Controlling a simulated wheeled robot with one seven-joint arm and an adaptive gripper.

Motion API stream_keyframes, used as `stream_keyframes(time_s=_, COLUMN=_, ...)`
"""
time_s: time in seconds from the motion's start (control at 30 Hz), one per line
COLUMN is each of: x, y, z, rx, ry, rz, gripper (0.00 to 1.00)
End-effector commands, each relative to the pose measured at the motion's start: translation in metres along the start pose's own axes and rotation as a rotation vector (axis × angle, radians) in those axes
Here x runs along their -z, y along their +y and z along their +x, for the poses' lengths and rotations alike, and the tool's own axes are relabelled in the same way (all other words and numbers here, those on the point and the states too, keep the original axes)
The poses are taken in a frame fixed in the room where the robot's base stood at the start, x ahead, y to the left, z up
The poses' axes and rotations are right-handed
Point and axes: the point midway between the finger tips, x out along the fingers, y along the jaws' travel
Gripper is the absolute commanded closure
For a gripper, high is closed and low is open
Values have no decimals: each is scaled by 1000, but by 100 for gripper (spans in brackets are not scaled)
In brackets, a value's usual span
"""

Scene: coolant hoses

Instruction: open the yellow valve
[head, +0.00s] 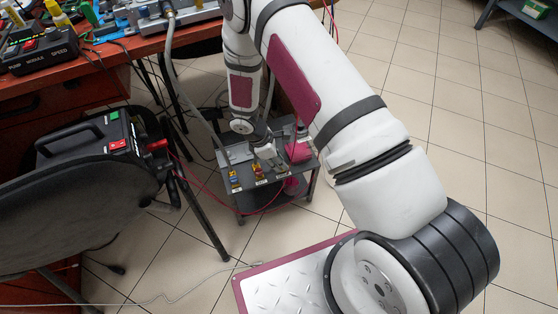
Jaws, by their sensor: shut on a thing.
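A row of small valves stands along the front of a low dark cart in the head view. One has a blue handle (233,175) and one a red handle (257,169), both on yellowish bodies. The yellow valve (281,168) is at the right of the row, mostly hidden by my gripper. My gripper (274,163) points down over the row from behind and is shut on what looks like the yellow valve's handle. The fingertips and the handle's angle are too small and covered to tell.
The grey cart (263,204) also carries a magenta part (298,151) at the right. Red and grey hoses run to the cart from the wooden bench (60,75). A black machine (95,140) and a dark chair (80,205) stand left. Tiled floor is clear at right.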

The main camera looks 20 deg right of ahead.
Motion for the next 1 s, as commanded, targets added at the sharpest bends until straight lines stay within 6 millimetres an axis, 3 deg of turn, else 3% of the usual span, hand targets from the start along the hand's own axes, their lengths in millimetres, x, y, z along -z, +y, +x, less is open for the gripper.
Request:
stream_keyframes(time_s=0.27, x=0, y=0, z=0, rx=0, ry=1, rz=-1, gripper=100)
stream_keyframes(time_s=0.3, x=0, y=0, z=0, rx=0, ry=1, rz=-1, gripper=70)
stream_keyframes(time_s=0.67, x=0, y=0, z=-3, rx=-1, ry=1, rz=1, gripper=70)
stream_keyframes(time_s=0.83, x=1, y=1, z=-23, rx=-3, ry=3, rz=3, gripper=70)
stream_keyframes(time_s=1.0, x=1, y=1, z=-58, rx=-4, ry=4, rz=2, gripper=70)
